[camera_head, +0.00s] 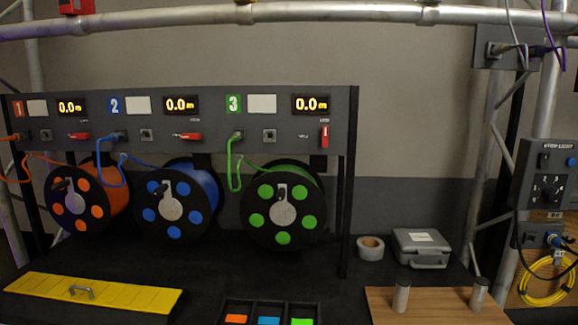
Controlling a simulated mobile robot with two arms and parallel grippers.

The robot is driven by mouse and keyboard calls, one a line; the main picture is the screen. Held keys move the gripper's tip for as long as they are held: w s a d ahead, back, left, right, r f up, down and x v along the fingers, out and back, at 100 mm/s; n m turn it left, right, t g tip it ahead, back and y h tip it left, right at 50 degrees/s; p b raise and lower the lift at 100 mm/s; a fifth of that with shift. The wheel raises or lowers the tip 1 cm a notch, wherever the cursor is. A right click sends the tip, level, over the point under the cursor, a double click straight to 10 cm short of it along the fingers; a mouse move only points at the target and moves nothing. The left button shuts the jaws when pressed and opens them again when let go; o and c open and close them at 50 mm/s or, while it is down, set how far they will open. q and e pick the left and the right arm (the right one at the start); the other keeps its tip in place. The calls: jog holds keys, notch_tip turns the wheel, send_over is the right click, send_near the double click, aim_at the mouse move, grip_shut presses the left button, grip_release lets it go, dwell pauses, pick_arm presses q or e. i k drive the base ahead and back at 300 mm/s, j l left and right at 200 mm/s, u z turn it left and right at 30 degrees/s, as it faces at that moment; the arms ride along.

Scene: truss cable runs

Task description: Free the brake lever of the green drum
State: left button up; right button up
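The green drum (284,205) is the rightmost of three cable drums under the grey panel. It has a black flange with green round spots and a grey hub. Green cable (232,165) runs from a plug on the panel down to the drum. Its red brake lever (325,136) is at the panel's right end, under the third display (311,104), which reads 0.0 m. This lever stands upright. The red levers of the orange drum (78,136) and blue drum (190,136) lie sideways. Neither of my grippers is in view.
The orange drum (86,200) and blue drum (178,200) hang to the left. A yellow ramp (130,296), a tape roll (370,248), a grey case (421,248) and a wooden board (440,310) with two metal posts occupy the dark surface. Truss tubes frame the right.

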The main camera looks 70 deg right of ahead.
aim_at(325, 129)
jog(key=z, duration=1.85)
